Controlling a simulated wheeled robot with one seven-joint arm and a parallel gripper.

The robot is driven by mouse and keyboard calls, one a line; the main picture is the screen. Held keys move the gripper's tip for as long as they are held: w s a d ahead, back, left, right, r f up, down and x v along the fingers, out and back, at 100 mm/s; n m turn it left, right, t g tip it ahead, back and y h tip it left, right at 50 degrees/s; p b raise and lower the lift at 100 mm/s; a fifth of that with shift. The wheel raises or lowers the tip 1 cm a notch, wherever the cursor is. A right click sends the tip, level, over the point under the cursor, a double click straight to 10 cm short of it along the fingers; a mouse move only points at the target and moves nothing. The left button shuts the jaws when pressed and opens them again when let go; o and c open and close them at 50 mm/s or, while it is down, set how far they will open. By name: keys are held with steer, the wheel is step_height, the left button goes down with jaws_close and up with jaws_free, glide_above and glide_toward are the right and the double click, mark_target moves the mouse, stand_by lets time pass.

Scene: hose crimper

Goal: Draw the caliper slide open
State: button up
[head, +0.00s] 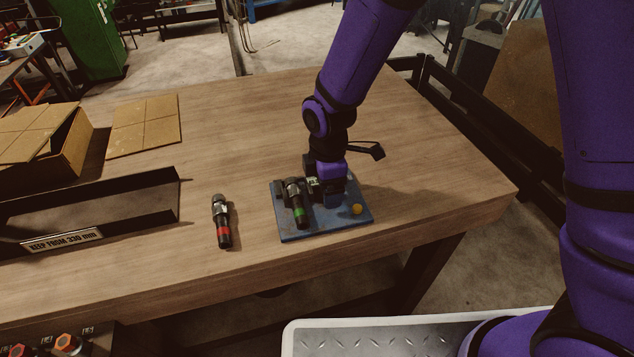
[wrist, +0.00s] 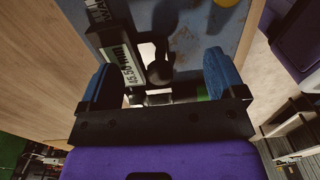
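The caliper lies on a blue base plate (head: 292,232), mostly hidden behind my gripper in the head view. In the wrist view its pale readout (wrist: 131,66) shows digits ending in "mm", and a dark rounded piece (wrist: 160,70) stands beside the readout. My gripper (wrist: 160,64) has its two blue fingers wide apart, one on each side of the readout and dark piece. I see gaps inside both fingers, so it appears to hold nothing. In the head view my gripper (head: 332,192) is low over the plate's right half.
A green-banded hose fitting (head: 298,205) lies on the plate, left of my gripper. A red-banded fitting (head: 222,222) lies on the wooden bench (head: 400,255). A black angled rail (head: 110,205) and cardboard box (head: 60,155) are further left.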

stand_by(0.5)
steer(key=shift+r, duration=4.5)
steer(key=s+d+r+m+t, duration=0.25)
steer(key=d+r+m, duration=0.65)
steer(key=d+r, duration=0.6)
steer(key=s+d+r+m+t, duration=0.1)
steer(key=s+d+r+m, duration=0.2)
steer(key=s+d+m, duration=0.3)
steer(key=s+d+r+m+t, duration=0.1)
steer(key=s+d+r+m, duration=0.3)
steer(key=s, duration=0.5)
steer(key=d+m, duration=0.1)
steer(key=d, duration=0.1)
steer(key=shift+s+d+r+m+t, duration=0.2)
steer(key=shift+d+r+m+t, duration=0.1)
steer(key=shift+m+t, duration=0.1)
